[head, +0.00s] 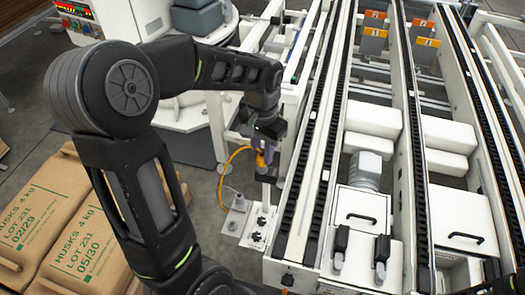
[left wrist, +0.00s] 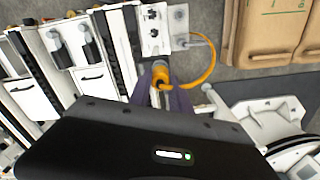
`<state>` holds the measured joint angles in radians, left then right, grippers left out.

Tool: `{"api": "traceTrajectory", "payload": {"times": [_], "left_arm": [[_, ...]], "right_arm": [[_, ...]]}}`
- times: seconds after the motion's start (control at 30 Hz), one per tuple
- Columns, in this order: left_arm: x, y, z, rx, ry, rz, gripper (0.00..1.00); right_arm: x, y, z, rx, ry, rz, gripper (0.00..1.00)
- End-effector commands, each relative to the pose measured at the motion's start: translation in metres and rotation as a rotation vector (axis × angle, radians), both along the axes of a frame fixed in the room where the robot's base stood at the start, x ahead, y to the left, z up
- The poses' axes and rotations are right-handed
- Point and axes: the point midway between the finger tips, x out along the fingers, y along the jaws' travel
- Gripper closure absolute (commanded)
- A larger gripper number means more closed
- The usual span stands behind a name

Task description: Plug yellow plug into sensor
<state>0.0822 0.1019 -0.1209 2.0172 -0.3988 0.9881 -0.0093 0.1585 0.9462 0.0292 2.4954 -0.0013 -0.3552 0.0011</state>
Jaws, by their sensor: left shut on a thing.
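My left gripper (head: 267,136) is at the middle of the head view, pointing down beside the conveyor frame. Its purple fingers also show in the left wrist view (left wrist: 160,84). They are shut on the yellow plug (left wrist: 160,75), which also shows just below the gripper in the head view (head: 261,160). An orange-yellow cable (head: 223,170) loops from the plug down to a grey bracket; the loop also shows in the left wrist view (left wrist: 213,65). My right gripper is out of view.
Conveyor rails (head: 305,150) run close on the right. A light plate with black knobs (head: 258,228) lies below the plug. Brown husk sacks (head: 90,250) are stacked at lower left. A white machine base (head: 185,115) stands behind my arm.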

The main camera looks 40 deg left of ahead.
Motion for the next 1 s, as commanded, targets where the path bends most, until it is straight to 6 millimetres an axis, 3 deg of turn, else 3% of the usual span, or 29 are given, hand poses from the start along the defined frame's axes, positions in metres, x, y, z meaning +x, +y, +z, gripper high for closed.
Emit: {"api": "traceTrajectory", "payload": {"times": [0.87, 0.9, 1.0], "left_arm": [[0.0, 0.0, -0.0101, 0.0, 0.0, 0.0, 1.0], [0.0, 0.0, -0.0101, 0.0, 0.0, 0.0, 0.73], [0.0, 0.0, -0.01, 0.0, 0.0, 0.0, 0.65]], "right_arm": [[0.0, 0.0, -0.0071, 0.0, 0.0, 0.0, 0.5], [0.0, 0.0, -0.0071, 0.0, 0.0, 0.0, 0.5], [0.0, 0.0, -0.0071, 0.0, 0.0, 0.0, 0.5]]}}
